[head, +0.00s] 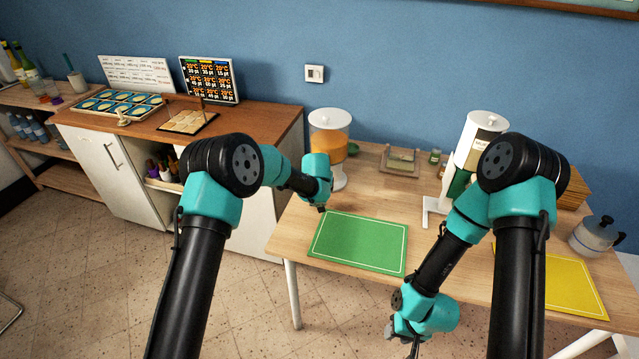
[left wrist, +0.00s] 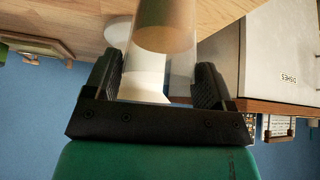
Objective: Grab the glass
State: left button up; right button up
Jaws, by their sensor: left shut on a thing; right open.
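In the left wrist view a clear glass (left wrist: 178,68) stands between the two black fingers of my left gripper (left wrist: 158,72), which is shut on it. The tan table top shows through and around the glass. In the head view my left gripper (head: 322,208) is at the table's left side, in front of the cereal dispenser and beside the green mat; I cannot make out the glass there. My right gripper (head: 408,338) is open, low in front of the table's front edge, and partly hidden by its own wrist.
The cereal dispenser (head: 329,137) with orange contents stands close behind my left gripper. The green mat (head: 360,243) is bare. A second dispenser (head: 474,148), a yellow mat (head: 560,285) and a kettle (head: 596,236) are to the right.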

pick_arm(q)
jog(key=s+a, duration=0.3)
jog(key=s, duration=2.6)
jog(key=shift+s, duration=0.1)
dwell(0.7)
jog(key=shift+r, duration=0.1)
